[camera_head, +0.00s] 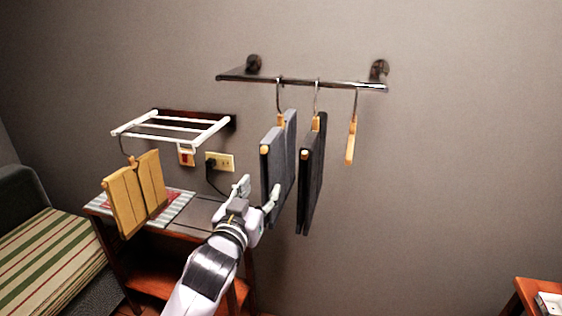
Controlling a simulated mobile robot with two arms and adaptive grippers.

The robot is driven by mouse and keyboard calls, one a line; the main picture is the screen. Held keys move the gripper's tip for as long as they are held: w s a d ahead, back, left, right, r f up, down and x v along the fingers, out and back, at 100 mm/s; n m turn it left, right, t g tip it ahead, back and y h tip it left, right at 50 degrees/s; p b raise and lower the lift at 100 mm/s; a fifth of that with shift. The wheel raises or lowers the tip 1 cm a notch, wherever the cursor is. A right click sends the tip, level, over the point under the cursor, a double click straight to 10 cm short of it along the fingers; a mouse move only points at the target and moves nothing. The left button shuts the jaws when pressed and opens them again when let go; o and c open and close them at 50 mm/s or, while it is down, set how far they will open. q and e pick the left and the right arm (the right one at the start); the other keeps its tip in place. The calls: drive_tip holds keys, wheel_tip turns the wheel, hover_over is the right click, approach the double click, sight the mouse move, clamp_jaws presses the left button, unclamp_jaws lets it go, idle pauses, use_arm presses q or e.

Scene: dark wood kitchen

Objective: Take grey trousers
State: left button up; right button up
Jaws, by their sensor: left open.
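Grey trousers (283,155) hang folded over a wooden hanger from the dark wall rail (300,81). Black trousers (312,175) hang on another hanger just to their right. My left gripper (258,192) comes in from the lower left and is open and empty. In the picture its right finger lies at the left lower edge of the grey trousers; I cannot tell whether it touches them. My right gripper is not in view.
An empty wooden hanger (351,140) hangs at the rail's right. Tan trousers (136,193) hang from a white wall rack (172,127) at left, above a small wooden table (206,212). A striped sofa (45,255) stands at far left. The wall at right is clear.

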sight(264, 182)
use_arm(q)
drive_tip(key=p+x, duration=0.1)
drive_tip(key=x, duration=0.3)
drive_tip(key=shift+w, duration=0.1)
drive_tip(key=shift+w+d+r, duration=0.1)
drive_tip(key=shift+w+d, duration=0.05)
drive_tip(key=shift+w, duration=0.3)
drive_tip(key=p+x, duration=0.2)
drive_tip(key=x, duration=0.1)
drive_tip(key=shift+w+d, duration=0.15)
drive_tip(key=shift+w, duration=0.5)
drive_tip(key=c, duration=0.9)
clamp_jaws()
